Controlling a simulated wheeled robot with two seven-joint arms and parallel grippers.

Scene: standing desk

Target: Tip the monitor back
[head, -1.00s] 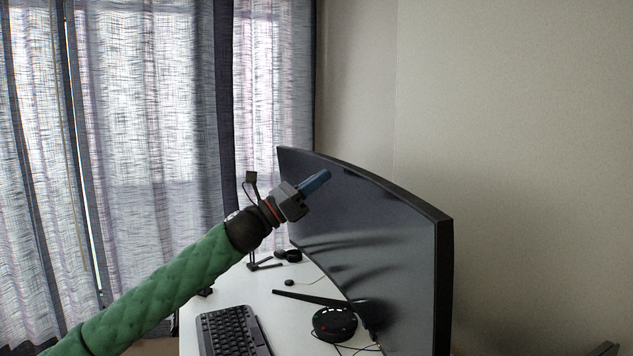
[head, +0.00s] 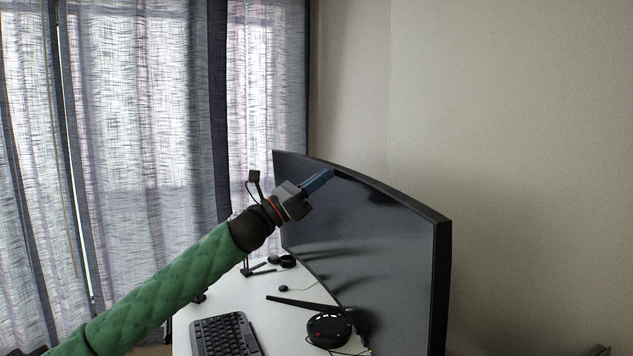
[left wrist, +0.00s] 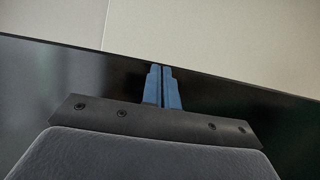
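The monitor (head: 385,245) is a wide, curved, dark screen standing on the desk in the head view. Its upper part also shows in the left wrist view (left wrist: 60,85), with the top edge sloping across the picture. My left gripper (head: 331,173) is in front of the upper screen, just below the top edge. In the left wrist view its blue fingers (left wrist: 162,70) are together with nothing between them, their tips near the top edge. I cannot tell for sure whether they touch the screen. My right gripper is not in view.
The white desk (head: 215,300) carries a black keyboard (head: 224,336), a round black device (head: 329,328) with cables, and a dark stand foot (head: 300,303). Curtains (head: 140,150) hang at the left. A bare wall (head: 520,150) is behind the monitor.

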